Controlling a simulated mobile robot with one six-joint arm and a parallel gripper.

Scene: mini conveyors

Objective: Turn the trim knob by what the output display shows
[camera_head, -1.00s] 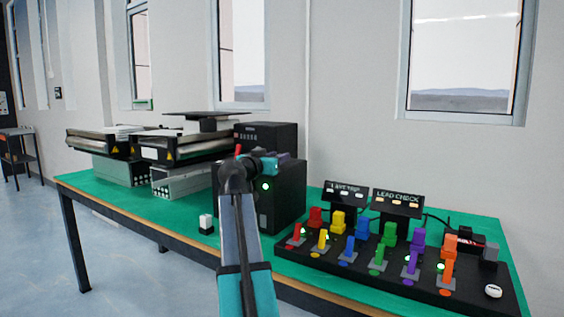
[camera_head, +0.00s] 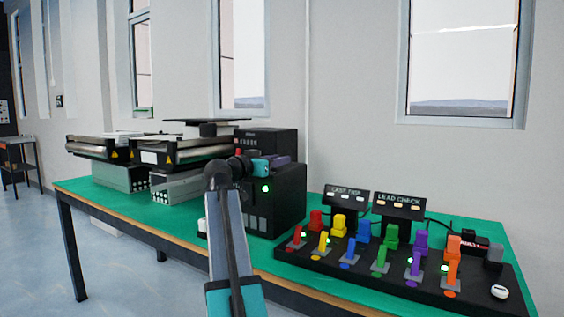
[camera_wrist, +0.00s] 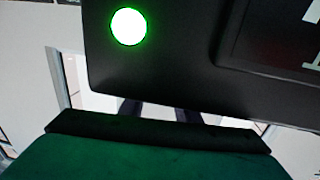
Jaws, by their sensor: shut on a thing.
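A black control unit (camera_head: 283,200) stands on the green bench with a lit green lamp (camera_head: 266,188) on its front. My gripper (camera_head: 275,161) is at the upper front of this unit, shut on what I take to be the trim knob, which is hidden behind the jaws. In the wrist view, the unit's dark face fills the top, with the green lamp (camera_wrist: 128,27) large at the left. A recessed dark display panel (camera_wrist: 285,40) with parts of white characters is cut off at the right edge, so its reading cannot be told.
Two roller conveyors (camera_head: 180,150) stand at the left of the bench. A black panel of coloured levers (camera_head: 395,270) and two small signs, one reading LEAD CHECK (camera_head: 399,203), stand at the right. A white block (camera_head: 202,226) is partly behind my arm.

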